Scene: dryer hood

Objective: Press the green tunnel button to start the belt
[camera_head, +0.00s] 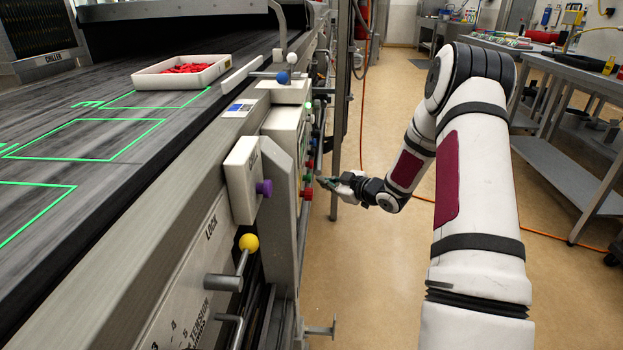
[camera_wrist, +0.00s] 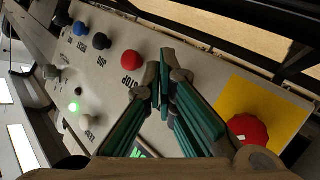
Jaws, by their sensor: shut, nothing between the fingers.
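In the wrist view, my gripper (camera_wrist: 163,72) is shut and empty, with its teal fingers over the pale button panel (camera_wrist: 108,85). The fingertips are near a red button (camera_wrist: 131,63) marked STOP; I cannot tell whether they touch the panel. A small green light (camera_wrist: 73,107) glows at the panel's left. No green button can be made out surely; the fingers hide part of the panel. In the head view, my gripper (camera_head: 323,181) is beside the row of small coloured buttons on the machine's side.
In the wrist view, a large red mushroom button (camera_wrist: 247,129) sits on a yellow plate, right of my fingers. Black (camera_wrist: 101,41) and blue (camera_wrist: 80,29) buttons are at upper left. In the head view, a white tray (camera_head: 180,76) with red pieces stands on the belt (camera_head: 120,105). Floor right of the machine is open.

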